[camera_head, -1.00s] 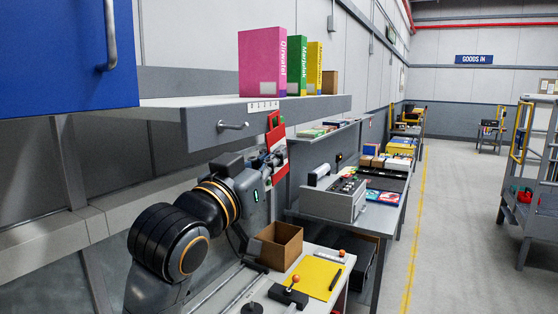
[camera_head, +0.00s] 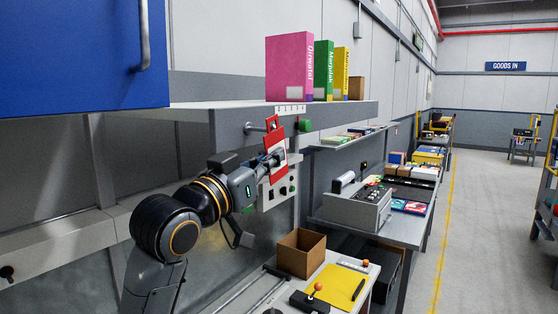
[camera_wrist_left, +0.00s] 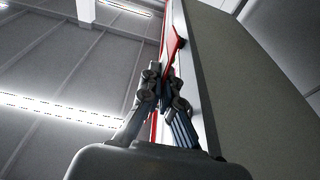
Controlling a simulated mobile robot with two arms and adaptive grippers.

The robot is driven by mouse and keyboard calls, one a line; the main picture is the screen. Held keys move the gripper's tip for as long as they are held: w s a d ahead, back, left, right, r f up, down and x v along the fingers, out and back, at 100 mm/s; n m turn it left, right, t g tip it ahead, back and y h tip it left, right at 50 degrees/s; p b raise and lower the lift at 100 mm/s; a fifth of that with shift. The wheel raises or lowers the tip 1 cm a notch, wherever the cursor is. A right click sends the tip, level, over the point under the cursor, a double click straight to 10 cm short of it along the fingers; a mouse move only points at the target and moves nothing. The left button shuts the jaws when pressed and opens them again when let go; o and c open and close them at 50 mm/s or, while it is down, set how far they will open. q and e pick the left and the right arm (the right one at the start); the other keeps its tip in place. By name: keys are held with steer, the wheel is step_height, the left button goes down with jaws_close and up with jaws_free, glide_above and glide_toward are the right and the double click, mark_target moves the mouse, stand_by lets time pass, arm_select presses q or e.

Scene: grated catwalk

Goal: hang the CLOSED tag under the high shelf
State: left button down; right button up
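The red tag with a white panel (camera_head: 271,165) is upright below the front edge of the high shelf (camera_head: 190,117). Its lettering is too small to read. My left gripper (camera_head: 273,160) is shut on the tag, and the fingers overlap its middle. In the left wrist view the fingers (camera_wrist_left: 166,92) are closed together on the tag's red edge (camera_wrist_left: 173,42). A metal peg (camera_head: 256,128) sticks out from the shelf front, just left of the tag's top. I cannot tell whether the peg touches the tag or enters its hole. My right gripper is not in view.
Pink (camera_head: 289,68), green and yellow binders stand on the shelf. A blue cabinet (camera_head: 85,55) hangs at upper left. A control panel (camera_head: 280,192) is behind the tag. Below are an open cardboard box (camera_head: 301,253) and a yellow sheet (camera_head: 340,285). The aisle at right is clear.

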arm_select(q)
steer(key=shift+w+a+f, duration=0.25)
steer(key=shift+w+a, duration=0.15)
steer(key=shift+a, duration=0.15)
steer(key=shift+w+a+f, duration=0.25)
steer(key=shift+w+a, duration=0.15)
steer(key=shift+a, duration=0.15)
steer(key=c, duration=1.4)
jaws_free()
steer(key=shift+c, duration=0.2)
